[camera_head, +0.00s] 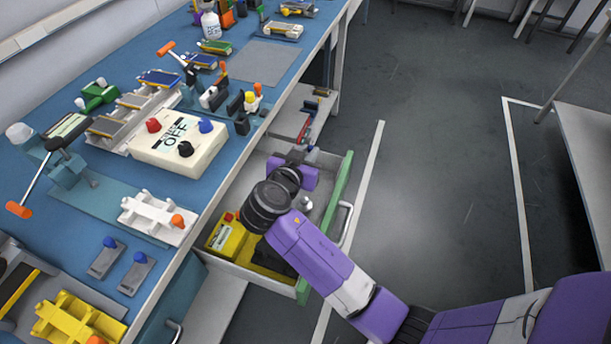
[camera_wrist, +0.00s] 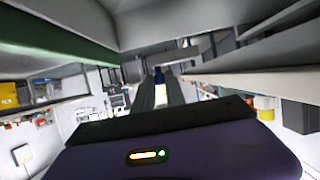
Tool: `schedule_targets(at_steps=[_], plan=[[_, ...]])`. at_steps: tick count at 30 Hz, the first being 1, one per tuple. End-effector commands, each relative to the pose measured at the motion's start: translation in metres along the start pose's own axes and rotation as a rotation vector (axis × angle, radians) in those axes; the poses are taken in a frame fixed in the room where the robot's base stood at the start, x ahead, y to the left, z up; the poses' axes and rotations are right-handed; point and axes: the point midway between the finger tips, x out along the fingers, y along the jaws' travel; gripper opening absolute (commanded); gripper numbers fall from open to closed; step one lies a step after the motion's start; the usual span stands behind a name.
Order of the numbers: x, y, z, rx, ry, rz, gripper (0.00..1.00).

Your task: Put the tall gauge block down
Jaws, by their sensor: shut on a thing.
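My gripper (camera_head: 296,156) is in the opened drawer under the blue bench, its purple palm low and its dark fingers pointing toward the drawer's far end. In the wrist view, the two long dark fingers (camera_wrist: 161,98) are closed around a narrow piece, pale with a dark blue end (camera_wrist: 159,76). I take this piece to be the tall gauge block; most of it is hidden by the fingers. In the head view, the held piece cannot be made out clearly, nor whether it touches anything.
The drawer has a green front (camera_head: 335,205). It holds a yellow box (camera_head: 227,238) and a small silver knob-shaped piece (camera_head: 306,203). Beyond my fingers lies a red piece (camera_head: 308,128). The blue bench top (camera_head: 112,197) is crowded with fixtures. The floor to the right is clear.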

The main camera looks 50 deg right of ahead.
Motion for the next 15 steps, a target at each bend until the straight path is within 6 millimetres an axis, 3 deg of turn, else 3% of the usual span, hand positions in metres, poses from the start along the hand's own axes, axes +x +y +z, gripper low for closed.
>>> schedule_targets(at_steps=[3,11,15], plan=[[0.009,0.0,0.023,-0.003,0.0,0.001,0.0],[0.018,0.0,0.043,-0.001,0.001,0.0,0.0],[0.026,0.0,0.062,-0.002,0.001,-0.001,0.0]])
